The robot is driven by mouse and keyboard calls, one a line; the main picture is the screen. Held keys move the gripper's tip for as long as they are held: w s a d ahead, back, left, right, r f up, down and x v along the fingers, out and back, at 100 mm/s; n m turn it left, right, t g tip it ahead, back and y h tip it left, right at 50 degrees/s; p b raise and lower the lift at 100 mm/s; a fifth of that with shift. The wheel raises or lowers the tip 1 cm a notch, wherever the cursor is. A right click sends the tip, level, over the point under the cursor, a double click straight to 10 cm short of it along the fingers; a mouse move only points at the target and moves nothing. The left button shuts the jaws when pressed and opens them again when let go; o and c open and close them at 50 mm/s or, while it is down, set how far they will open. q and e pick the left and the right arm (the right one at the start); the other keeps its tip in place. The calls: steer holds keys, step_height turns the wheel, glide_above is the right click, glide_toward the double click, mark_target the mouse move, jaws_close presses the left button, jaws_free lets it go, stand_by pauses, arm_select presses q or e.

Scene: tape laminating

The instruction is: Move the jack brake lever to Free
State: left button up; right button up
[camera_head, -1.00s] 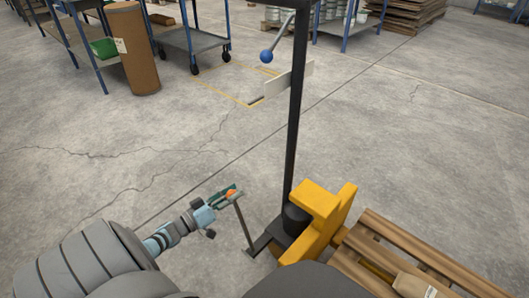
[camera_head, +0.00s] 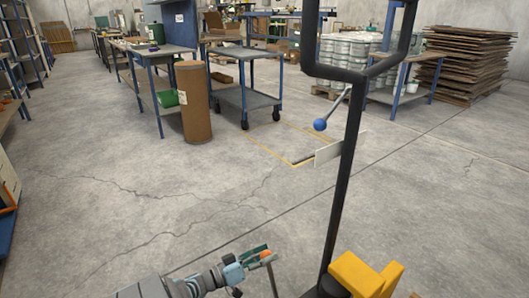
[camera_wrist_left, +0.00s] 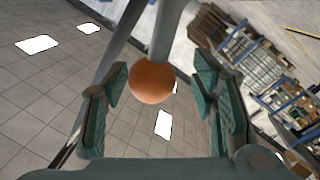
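A lever with an orange ball knob (camera_head: 266,254) stands low beside the yellow and black jack (camera_head: 365,275). A second lever with a blue ball knob (camera_head: 320,125) sticks out from the black handle post, above a pale plate (camera_head: 328,154). No readable marking shows which is the brake lever. My left gripper (camera_head: 262,253) is at the orange knob. In the left wrist view the orange knob (camera_wrist_left: 152,81) sits between the green fingers of my left gripper (camera_wrist_left: 160,85), which are open with gaps at both sides. My right gripper is out of view.
The black handle post (camera_head: 344,190) rises to the right of my left gripper. A blue cart (camera_head: 248,98), a brown drum (camera_head: 195,105) and a workbench (camera_head: 150,52) stand farther back. The cracked concrete floor between is clear.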

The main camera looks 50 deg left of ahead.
arm_select(q)
steer(key=shift+d, duration=0.1)
steer(key=s+a, duration=0.1)
steer(key=s, duration=1)
steer(key=shift+s+a+f, duration=0.3)
steer(key=shift+s+a, duration=0.05)
steer(key=shift+a, duration=0.05)
